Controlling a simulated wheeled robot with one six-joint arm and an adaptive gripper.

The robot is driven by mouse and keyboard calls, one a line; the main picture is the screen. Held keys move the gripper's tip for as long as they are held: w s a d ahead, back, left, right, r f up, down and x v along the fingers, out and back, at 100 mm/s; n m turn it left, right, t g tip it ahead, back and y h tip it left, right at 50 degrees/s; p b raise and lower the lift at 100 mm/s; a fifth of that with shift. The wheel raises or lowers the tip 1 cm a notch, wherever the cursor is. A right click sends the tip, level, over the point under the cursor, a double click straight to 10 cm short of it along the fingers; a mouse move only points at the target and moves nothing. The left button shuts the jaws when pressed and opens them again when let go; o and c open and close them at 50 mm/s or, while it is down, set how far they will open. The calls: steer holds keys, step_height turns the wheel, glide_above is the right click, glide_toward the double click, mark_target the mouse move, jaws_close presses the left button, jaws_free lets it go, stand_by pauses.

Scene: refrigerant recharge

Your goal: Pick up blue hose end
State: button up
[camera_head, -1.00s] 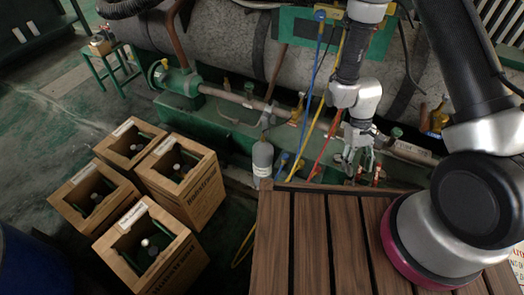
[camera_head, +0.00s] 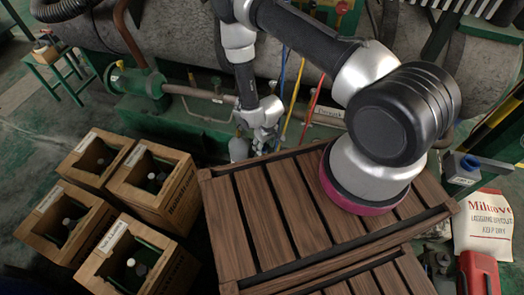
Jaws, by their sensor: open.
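A blue hose (camera_head: 283,76) hangs down in front of the large grey tank, left of a yellow hose (camera_head: 295,97) and a red hose (camera_head: 314,98). The blue hose's lower end is not visible; it drops out of sight near my gripper. My gripper (camera_head: 262,146) points down just beyond the far edge of the wooden slatted top. It looks empty and open, beside the lower run of the blue hose. I cannot tell whether it touches the hose.
Several open wooden boxes with bottles stand on the floor at left, one at the front (camera_head: 130,262). The slatted wooden top (camera_head: 290,205) fills the middle. A white sack (camera_head: 483,225) and a red can (camera_head: 478,272) are at right.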

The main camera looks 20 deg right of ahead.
mark_target(264, 148)
steer(key=f, duration=0.5)
steer(key=shift+w+d, duration=0.2)
steer(key=shift+w, duration=0.2)
steer(key=c, duration=1.1)
